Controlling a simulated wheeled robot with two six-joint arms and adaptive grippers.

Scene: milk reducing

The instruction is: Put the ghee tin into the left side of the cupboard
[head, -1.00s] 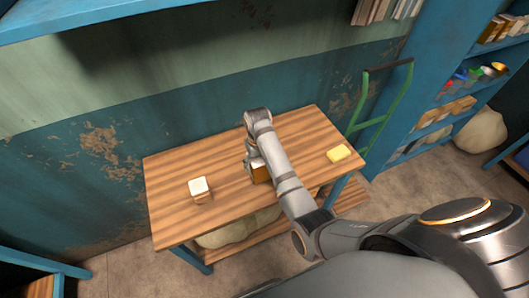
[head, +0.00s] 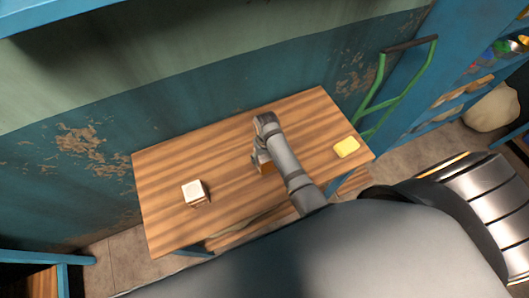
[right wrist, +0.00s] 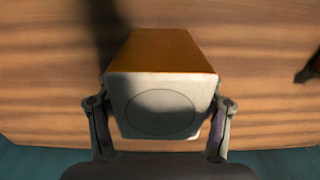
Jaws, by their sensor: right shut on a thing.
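A boxy tin with an orange-brown side and a pale end marked with a circle, which looks like the ghee tin (right wrist: 160,105), sits between the two fingers of my right gripper (right wrist: 160,120) in the right wrist view. The fingers are shut on its sides. In the head view the tin (head: 267,168) shows only partly under my right gripper (head: 261,160), over the middle of the wooden table (head: 235,135). I cannot tell whether it touches the table. My left gripper is not in view. Which blue furniture is the cupboard is unclear.
A white-topped box (head: 195,193) stands at the table's left and a yellow block (head: 346,147) lies at its right. A green-framed hand truck (head: 388,85) stands beside the table. Blue shelving (head: 425,75) with goods is at the right; another blue frame (head: 45,259) is at lower left.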

